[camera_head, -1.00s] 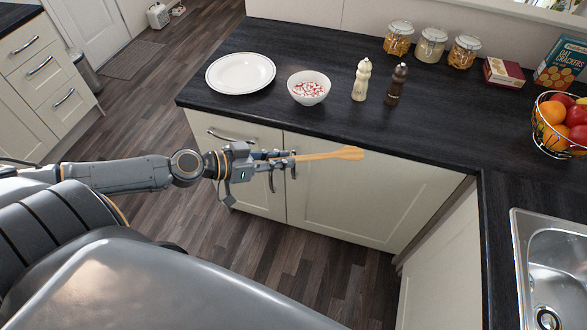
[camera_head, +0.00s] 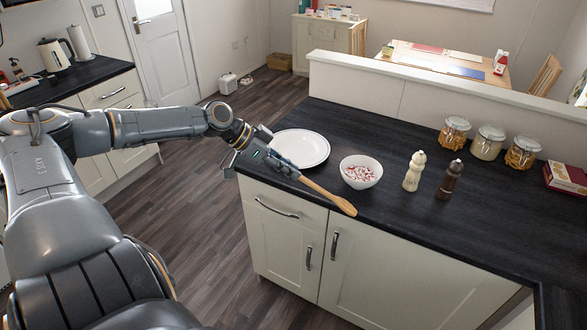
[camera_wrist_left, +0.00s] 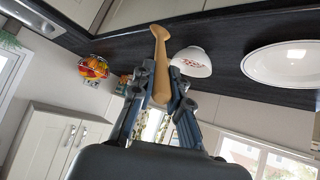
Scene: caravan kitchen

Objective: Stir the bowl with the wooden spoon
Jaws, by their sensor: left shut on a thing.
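The white bowl (camera_head: 361,172) with red and white pieces in it stands on the dark counter. It also shows in the left wrist view (camera_wrist_left: 192,64), just right of the spoon. My left gripper (camera_head: 290,169) is shut on the wooden spoon (camera_head: 330,196) by its handle. It is at the counter's front edge, in front of the plate and left of the bowl. The spoon points right and slightly down in the head view, with its head in front of the bowl and apart from it. In the left wrist view the spoon (camera_wrist_left: 160,62) runs up from between the fingers. My right gripper is out of view.
A white plate (camera_head: 301,149) lies left of the bowl. A cream mill (camera_head: 414,171) and a dark mill (camera_head: 449,180) stand to its right. Several glass jars (camera_head: 488,142) and a red box (camera_head: 566,177) stand further back. The counter behind the bowl is clear.

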